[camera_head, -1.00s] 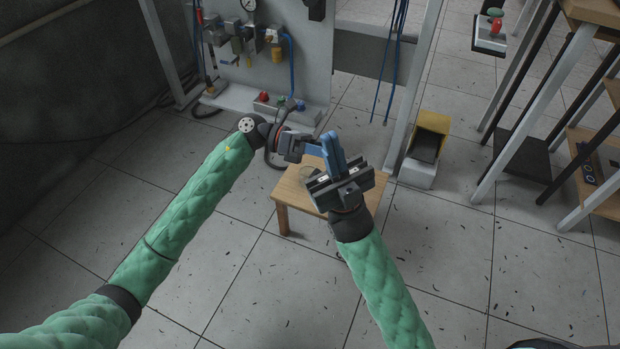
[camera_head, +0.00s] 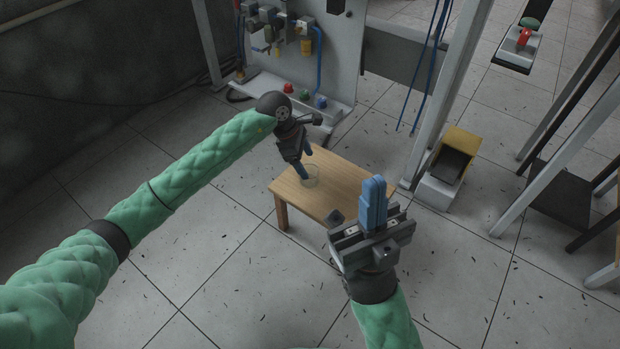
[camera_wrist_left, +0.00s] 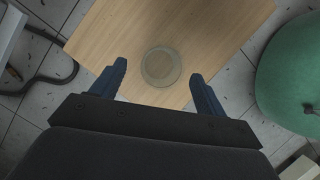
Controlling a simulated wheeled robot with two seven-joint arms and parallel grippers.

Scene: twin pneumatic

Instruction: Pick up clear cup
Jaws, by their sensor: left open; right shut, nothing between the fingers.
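The clear cup (camera_head: 312,180) stands on the small wooden table (camera_head: 345,172), near its left edge. My left gripper (camera_head: 304,172) is open and points down at the cup, with its blue fingers just over or beside it. In the left wrist view the cup (camera_wrist_left: 161,67) shows as a pale ring between and a little ahead of the two open fingertips (camera_wrist_left: 159,70). I cannot tell whether a finger touches it. My right gripper (camera_head: 374,188) is shut and empty, its blue fingers together and pointing up, in front of the table's right side.
A grey panel (camera_head: 330,60) with gauges and hoses stands behind. A yellow and grey pedal box (camera_head: 449,168) is on the floor to the right. The floor at the front left is clear.

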